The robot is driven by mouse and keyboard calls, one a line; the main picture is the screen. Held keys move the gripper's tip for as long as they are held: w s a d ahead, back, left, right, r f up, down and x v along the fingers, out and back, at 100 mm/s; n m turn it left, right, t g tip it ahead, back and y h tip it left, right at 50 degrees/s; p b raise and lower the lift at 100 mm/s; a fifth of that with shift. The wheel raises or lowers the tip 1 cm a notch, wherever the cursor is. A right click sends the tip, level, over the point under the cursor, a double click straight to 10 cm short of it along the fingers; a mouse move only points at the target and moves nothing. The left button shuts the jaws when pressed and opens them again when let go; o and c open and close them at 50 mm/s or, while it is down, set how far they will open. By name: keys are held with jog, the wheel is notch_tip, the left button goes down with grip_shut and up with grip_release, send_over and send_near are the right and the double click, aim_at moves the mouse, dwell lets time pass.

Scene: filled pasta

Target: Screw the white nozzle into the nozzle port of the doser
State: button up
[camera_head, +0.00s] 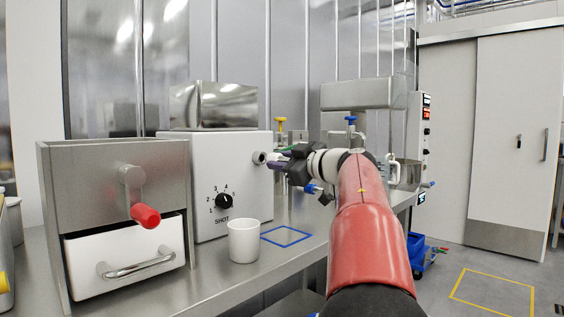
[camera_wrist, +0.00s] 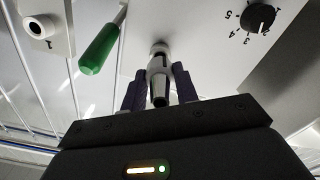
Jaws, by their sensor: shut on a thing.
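The doser (camera_head: 200,180) is a white box with a steel hopper and a black SHOT dial (camera_head: 224,201). Its nozzle port (camera_head: 259,158) is a round fitting high on the right part of the front face. In the head view the fingers largely hide the nozzle.
A white cup (camera_head: 244,241) stands in front of the doser, left of a blue square outline (camera_head: 286,236). A steel machine with a red handle (camera_head: 146,215) is at left. The wrist view shows a green handle (camera_wrist: 100,50) and a round fitting marked 1 (camera_wrist: 38,27).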

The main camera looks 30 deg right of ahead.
jog(key=shift+x, duration=1.15)
dwell(0.9)
jog(key=o, duration=1.4)
dwell(0.3)
jog(key=shift+v, duration=3.45)
jog(key=v, duration=0.7)
jog(key=shift+s+d, duration=0.1)
jog(key=shift+s, duration=0.3)
